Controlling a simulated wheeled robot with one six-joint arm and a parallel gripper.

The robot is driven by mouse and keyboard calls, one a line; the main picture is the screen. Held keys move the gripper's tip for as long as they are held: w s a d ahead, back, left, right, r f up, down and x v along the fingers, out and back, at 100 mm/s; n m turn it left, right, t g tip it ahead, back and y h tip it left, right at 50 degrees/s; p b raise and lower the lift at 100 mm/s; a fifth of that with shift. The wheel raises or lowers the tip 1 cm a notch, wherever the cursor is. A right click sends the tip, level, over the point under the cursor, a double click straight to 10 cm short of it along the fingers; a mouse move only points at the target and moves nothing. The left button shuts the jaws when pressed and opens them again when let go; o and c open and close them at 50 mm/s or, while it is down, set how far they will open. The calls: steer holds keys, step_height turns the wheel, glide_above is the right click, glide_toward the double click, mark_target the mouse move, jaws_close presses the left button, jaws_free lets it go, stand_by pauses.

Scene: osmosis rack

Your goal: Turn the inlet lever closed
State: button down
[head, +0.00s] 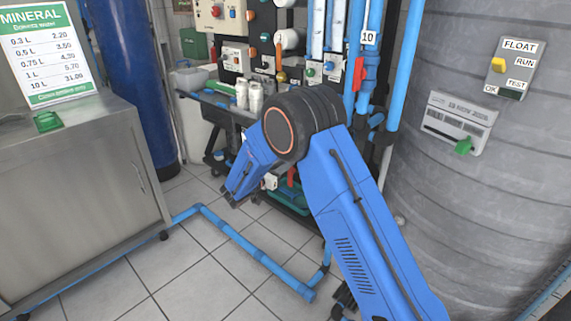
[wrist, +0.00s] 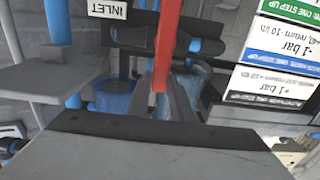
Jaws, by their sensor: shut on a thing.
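The red inlet lever (wrist: 163,45) is a long, narrow bar in the wrist view, running from the top edge to the middle. A white INLET label (wrist: 108,10) shows upside down to its left. My gripper (wrist: 165,92) is shut on the lever's near end, with its grey fingers on either side of it. In the head view my arm reaches down to the rack's low front part and my fingertips are hidden. A small red piece (head: 291,177) shows beside my arm there; I cannot tell if it is the same lever.
Blue pipes (head: 245,246) run along the tiled floor before the rack. A grey tank (head: 440,150) stands at right and a steel cabinet (head: 75,200) at left. A dark pipe fitting (wrist: 130,33) lies close behind the lever. Printed cards (wrist: 272,50) hang at right in the wrist view.

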steer(key=c, duration=1.6)
jaws_free()
steer(key=shift+o, duration=0.2)
steer(key=v, duration=1.7)
steer(key=shift+s, duration=0.2)
steer(key=shift+a, duration=0.2)
